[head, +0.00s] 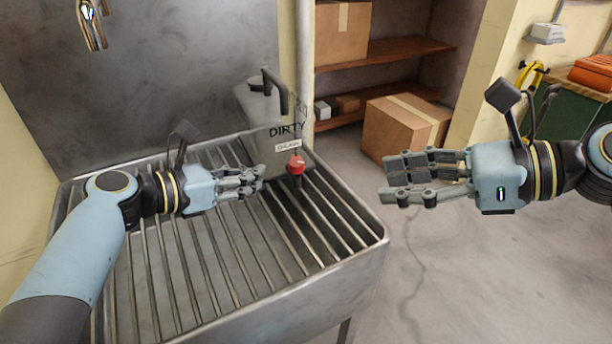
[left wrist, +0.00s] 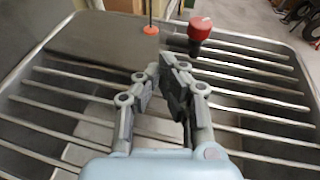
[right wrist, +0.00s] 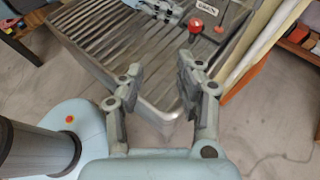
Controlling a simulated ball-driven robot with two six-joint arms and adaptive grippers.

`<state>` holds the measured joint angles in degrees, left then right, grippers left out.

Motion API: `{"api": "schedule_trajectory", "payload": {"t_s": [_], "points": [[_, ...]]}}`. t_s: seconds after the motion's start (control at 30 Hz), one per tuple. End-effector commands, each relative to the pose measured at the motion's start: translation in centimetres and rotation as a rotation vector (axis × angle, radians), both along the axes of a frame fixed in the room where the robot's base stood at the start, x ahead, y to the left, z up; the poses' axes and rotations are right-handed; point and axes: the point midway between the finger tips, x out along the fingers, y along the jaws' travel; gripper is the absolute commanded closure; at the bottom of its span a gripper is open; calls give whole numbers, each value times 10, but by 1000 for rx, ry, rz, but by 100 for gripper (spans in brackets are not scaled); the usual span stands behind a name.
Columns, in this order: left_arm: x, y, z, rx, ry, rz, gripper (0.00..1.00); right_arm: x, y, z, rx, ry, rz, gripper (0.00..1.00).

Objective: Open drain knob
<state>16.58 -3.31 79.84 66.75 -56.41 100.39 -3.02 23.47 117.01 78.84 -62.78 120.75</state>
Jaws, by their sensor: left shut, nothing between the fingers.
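The red drain knob (head: 296,165) sits low on the front of a grey can marked DIRTY (head: 262,112), below a small DRAIN label (head: 288,146). The knob also shows at the top of the left wrist view (left wrist: 200,24) and of the right wrist view (right wrist: 196,25). My left gripper (head: 262,178) is shut and empty, just left of the knob and apart from it. It partly hides the can's lower front. My right gripper (head: 385,178) is open and empty, out to the right beyond the slatted rack's edge.
The can stands on a metal slatted rack (head: 270,312) with a raised rim. A small orange-red piece (left wrist: 151,30) shows near the knob. Behind are wooden shelves (head: 385,50) and a cardboard box (head: 405,125). A vertical pipe (head: 304,60) rises behind the can.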

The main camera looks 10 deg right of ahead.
Motion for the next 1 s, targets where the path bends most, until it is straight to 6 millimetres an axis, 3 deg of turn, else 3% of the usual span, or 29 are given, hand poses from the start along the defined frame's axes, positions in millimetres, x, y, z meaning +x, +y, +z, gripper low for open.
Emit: {"api": "schedule_trajectory", "payload": {"t_s": [0.2, 0.5, 1.0], "points": [[0, 0, 0, 0, 0, 0, 100, -17, -33, 14, -10, 3, 4, 64], [0, 0, 0, 0, 0, 0, 100, -36, -66, 30, -5, 2, 7, 64], [0, 0, 0, 0, 0, 0, 100, -41, -82, 38, -1, 1, -1, 64]]}}
